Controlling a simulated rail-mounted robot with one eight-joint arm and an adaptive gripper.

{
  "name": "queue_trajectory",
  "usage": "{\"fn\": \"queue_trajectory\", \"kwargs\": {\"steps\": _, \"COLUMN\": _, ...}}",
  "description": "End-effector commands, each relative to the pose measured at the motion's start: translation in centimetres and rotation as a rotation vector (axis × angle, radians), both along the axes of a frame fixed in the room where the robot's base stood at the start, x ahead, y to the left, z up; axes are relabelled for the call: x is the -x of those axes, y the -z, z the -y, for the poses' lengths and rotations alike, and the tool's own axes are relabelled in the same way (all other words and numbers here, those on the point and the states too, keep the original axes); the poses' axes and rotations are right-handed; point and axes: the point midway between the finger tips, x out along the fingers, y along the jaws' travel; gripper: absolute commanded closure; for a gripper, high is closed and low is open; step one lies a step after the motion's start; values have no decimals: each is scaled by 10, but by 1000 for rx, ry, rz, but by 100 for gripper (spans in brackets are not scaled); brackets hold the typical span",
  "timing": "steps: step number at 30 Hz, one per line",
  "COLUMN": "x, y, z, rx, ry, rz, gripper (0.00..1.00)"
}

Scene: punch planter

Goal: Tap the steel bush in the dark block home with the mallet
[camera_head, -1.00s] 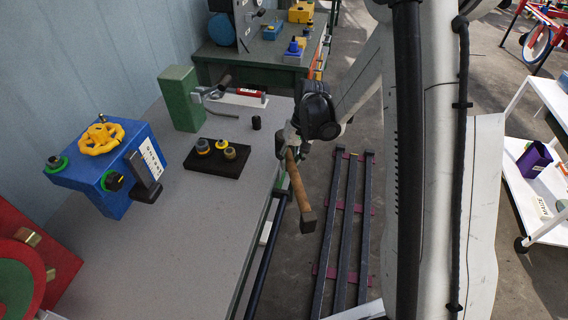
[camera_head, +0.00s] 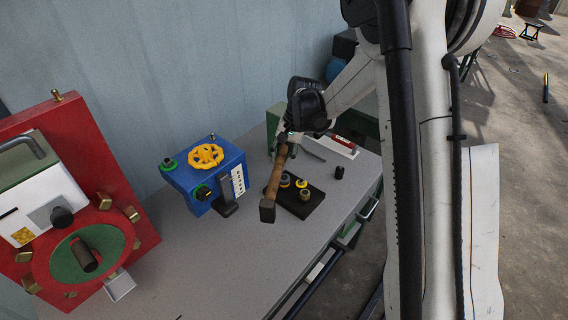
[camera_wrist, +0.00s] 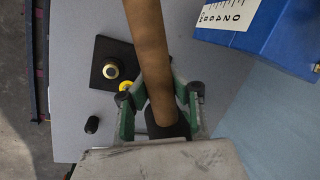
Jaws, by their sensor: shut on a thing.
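My gripper (camera_head: 289,137) is shut on the wooden handle of the mallet (camera_head: 274,178), whose dark head (camera_head: 267,211) hangs low over the bench. The handle also shows between the fingers in the wrist view (camera_wrist: 150,62). The dark block (camera_head: 315,206) lies on the bench, just right of the mallet head in the head view. Several round pieces with yellow and metallic tops stand on it. A metallic round piece, perhaps the steel bush (camera_wrist: 111,71), shows on the block in the wrist view. The mallet and gripper partly cover the block there.
A blue box with a yellow handwheel (camera_head: 206,156) stands left of the mallet. A red panel (camera_head: 75,140) is farther left. A small black cylinder (camera_head: 339,172) stands right of the block. The grey bench (camera_head: 200,260) is bare in front.

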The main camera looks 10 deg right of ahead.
Motion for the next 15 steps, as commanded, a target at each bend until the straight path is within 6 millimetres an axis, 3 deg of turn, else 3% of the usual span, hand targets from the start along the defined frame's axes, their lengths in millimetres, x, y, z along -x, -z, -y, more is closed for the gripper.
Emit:
{"fn": "queue_trajectory", "kwargs": {"steps": 7, "x": -2, "y": 3, "z": -1, "rx": -1, "ry": 7, "rz": -1, "gripper": 100}}
{"fn": "queue_trajectory", "kwargs": {"steps": 15, "x": -2, "y": 24, "z": -1, "rx": -1, "ry": 7, "rz": -1, "gripper": 100}}
